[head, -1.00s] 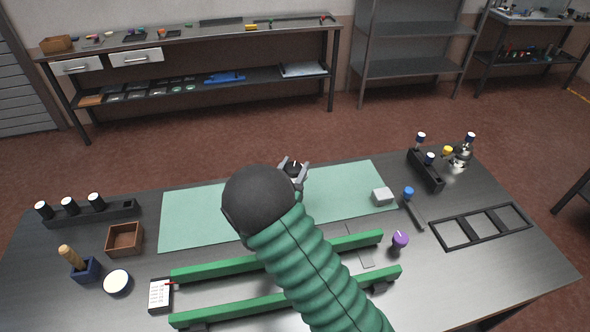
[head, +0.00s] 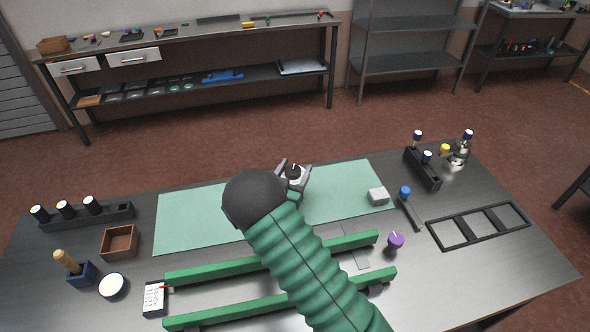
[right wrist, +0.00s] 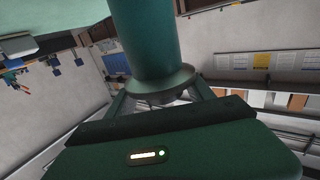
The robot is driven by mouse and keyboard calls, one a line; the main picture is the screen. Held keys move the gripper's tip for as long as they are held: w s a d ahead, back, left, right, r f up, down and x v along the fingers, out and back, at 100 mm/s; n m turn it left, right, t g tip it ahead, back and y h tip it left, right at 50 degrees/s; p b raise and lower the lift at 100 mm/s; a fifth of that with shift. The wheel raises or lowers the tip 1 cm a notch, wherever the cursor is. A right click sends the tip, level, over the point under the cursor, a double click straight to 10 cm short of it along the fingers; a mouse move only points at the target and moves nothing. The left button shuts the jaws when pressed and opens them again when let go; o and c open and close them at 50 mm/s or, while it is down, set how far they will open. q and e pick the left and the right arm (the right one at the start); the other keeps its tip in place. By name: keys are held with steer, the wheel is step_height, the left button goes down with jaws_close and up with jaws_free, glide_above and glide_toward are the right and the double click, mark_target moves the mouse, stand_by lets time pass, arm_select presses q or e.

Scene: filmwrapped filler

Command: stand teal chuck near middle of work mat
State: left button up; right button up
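The teal chuck (right wrist: 148,40) fills the upper middle of the right wrist view, its flange facing my gripper and its other end outside the frame. My right gripper (head: 293,174) is over the middle of the green work mat (head: 190,216). Its fingers sit on either side of the chuck near the flange and look shut on it. In the head view a black-and-white piece shows between the fingers; my arm hides most else there. Whether the chuck touches the mat is hidden. My left gripper is out of view.
A purple-topped holder (head: 395,241), a blue-headed tool (head: 405,194) and a black frame (head: 480,225) lie to the right. Green rails (head: 225,311) run in front; a wooden box (head: 119,242) stands left.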

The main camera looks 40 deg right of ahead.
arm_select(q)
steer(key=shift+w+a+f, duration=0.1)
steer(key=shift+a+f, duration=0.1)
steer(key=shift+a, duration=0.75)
arm_select(e)
steer(key=shift+w+a+r, duration=0.1)
steer(key=shift+a+r, duration=0.05)
steer(key=shift+a, duration=0.45)
steer(key=shift+a+r, duration=0.1)
steer(key=shift+a, duration=0.45)
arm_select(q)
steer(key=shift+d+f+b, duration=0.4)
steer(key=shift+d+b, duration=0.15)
arm_select(e)
steer(key=v, duration=0.6)
steer(key=shift+s+d+f, duration=0.25)
steer(key=shift+s, duration=0.1)
steer(key=shift+a, duration=0.2)
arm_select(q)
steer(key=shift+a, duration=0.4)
arm_select(e)
steer(key=shift+a+r, duration=0.15)
steer(key=shift+a, duration=0.2)
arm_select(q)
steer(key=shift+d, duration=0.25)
arm_select(e)
steer(key=shift+d, duration=0.25)
